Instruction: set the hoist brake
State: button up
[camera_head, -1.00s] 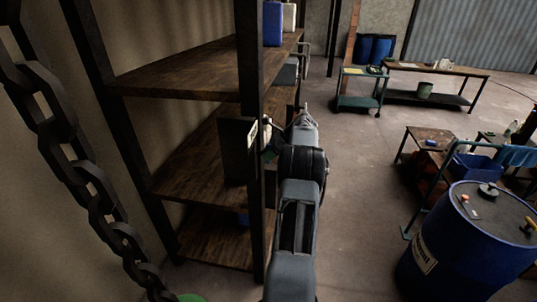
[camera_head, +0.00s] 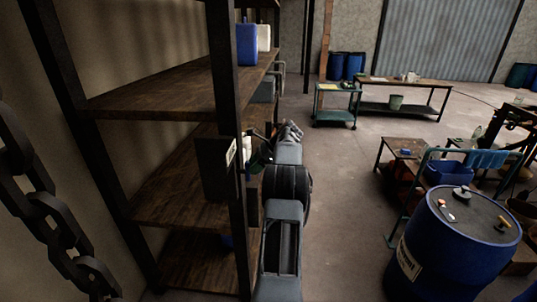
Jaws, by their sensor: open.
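A heavy dark chain (camera_head: 45,215) hangs at the left edge, close to the camera. A dark upright box (camera_head: 213,168) with a white label (camera_head: 231,152) sits by the front post of the shelf rack. I cannot tell whether this box is the hoist brake, and no brake lever is clearly seen. My arm reaches forward along the right side of the rack. My gripper (camera_head: 290,130) is at its far end, small and partly hidden by my wrist, just right of the box and post. It is open, and nothing shows in it.
The wooden shelf rack (camera_head: 170,97) stands close on the left, with a blue container (camera_head: 247,45) on it. A blue drum (camera_head: 452,250) stands at the right front. A green cart (camera_head: 335,105) and a workbench (camera_head: 405,84) are farther back. The middle floor is clear.

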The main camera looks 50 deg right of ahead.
jog(key=v, duration=1)
jog(key=shift+p, duration=0.35)
jog(key=shift+s+d, duration=0.1)
jog(key=shift+s, duration=0.1)
